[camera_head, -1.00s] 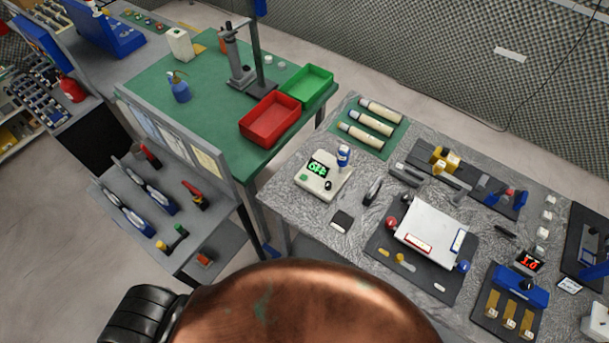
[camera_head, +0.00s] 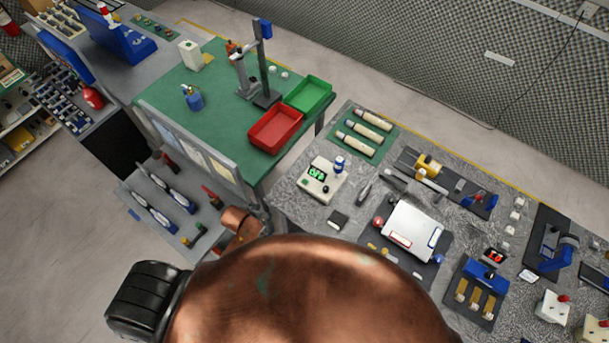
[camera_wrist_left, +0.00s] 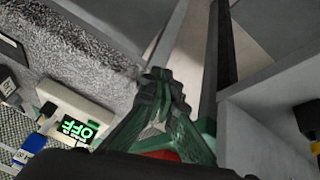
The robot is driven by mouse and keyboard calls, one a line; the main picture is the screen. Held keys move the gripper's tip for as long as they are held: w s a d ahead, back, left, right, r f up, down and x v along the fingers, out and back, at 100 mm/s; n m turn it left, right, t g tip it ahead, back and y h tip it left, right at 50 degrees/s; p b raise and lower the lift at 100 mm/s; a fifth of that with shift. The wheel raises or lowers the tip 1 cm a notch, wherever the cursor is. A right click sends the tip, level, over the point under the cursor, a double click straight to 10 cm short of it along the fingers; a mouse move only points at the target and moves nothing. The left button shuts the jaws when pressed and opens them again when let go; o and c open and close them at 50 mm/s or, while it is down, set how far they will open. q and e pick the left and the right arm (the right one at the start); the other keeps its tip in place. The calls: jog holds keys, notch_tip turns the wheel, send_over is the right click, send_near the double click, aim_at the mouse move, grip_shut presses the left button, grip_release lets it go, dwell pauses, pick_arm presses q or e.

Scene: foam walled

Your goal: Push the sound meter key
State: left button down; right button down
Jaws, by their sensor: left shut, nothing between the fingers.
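A white box with a lit green display reading OFF, which I take for the sound meter (camera_head: 311,186), stands on the grey, foil-like bench top near its left edge. It has a small green key (camera_head: 305,181), a black knob and a blue-and-white piece on it. In the left wrist view the meter (camera_wrist_left: 100,112) is at the lower left, its OFF display readable. My left gripper (camera_wrist_left: 160,80) is shut and empty in that view, to the right of the meter and apart from it.
A green-topped table (camera_head: 215,125) with a red bin (camera_head: 276,129) and a green bin (camera_head: 308,95) stands behind. A tool shelf (camera_head: 150,190) is at the left.

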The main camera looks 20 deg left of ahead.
pick_arm(q)
jog(key=w+d+r+t+h+p, duration=0.1)
jog(key=w+d+r+h, duration=0.1)
jog(key=w+d+r, duration=0.3)
jog(key=w+d+r+n+t+h+p, duration=0.1)
jog(key=w+d+r+p, duration=0.1)
jog(key=w+d+r, duration=0.3)
jog(key=w+r, duration=0.4)
jog(key=w, duration=0.4)
jog(key=shift+r+h, duration=0.25)
jog(key=shift+h, duration=0.15)
jog(key=b, duration=0.6)
send_over(303, 182)
notch_tip(303, 182, down, 8)
jog(key=shift+r, duration=0.1)
jog(key=shift+f, duration=0.45)
jog(key=shift+d, duration=0.1)
